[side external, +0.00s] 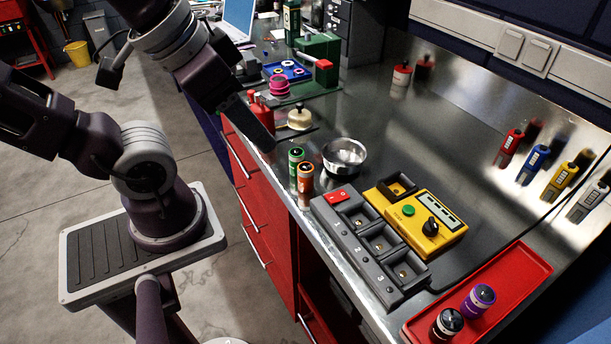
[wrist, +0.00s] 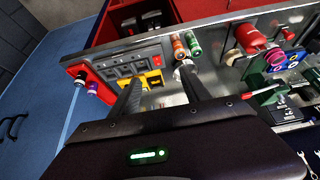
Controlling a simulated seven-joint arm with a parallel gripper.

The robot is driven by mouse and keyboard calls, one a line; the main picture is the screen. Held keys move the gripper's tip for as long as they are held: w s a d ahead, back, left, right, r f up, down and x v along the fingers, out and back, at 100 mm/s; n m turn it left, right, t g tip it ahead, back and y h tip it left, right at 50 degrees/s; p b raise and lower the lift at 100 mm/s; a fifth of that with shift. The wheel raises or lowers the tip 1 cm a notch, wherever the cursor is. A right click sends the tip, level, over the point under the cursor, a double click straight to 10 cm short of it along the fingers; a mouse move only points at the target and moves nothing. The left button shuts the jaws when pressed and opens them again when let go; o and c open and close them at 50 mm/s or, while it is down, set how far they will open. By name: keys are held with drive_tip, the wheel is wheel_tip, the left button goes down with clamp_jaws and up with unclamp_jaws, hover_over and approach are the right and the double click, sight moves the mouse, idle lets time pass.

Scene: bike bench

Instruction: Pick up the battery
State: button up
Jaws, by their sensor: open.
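Several upright batteries are in view. A green battery (side external: 296,160) and an orange battery (side external: 305,186) stand side by side near the bench's front edge; the wrist view also shows the green one (wrist: 192,43) and the orange one (wrist: 178,46). A grey holder (side external: 345,232) has numbered bays that look empty. My gripper (wrist: 161,75) is open and empty, above the bench and apart from the batteries.
A metal bowl (side external: 345,155) stands right behind the green and orange batteries. A yellow tester (side external: 417,222) with a dial adjoins the grey holder. A red can (side external: 262,112) and a cream-topped item (side external: 300,118) stand farther left. Bare metal bench lies behind the bowl.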

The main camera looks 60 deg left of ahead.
drive_tip(key=w+a+f+m+g+y, duration=0.2)
drive_tip(key=w+f+m+g+y, duration=0.35)
drive_tip(key=f+m+g, duration=0.35)
drive_tip(key=m+t+y, duration=0.5)
drive_tip(key=m+y, duration=0.3)
drive_tip(key=m, duration=0.2)
approach(309, 172)
drive_tip(key=x, duration=0.4)
drive_tip(key=shift+a, duration=0.45)
drive_tip(key=shift+m, duration=0.3)
drive_tip(key=x, duration=0.7)
drive_tip(key=shift+f, duration=0.2)
clamp_jaws()
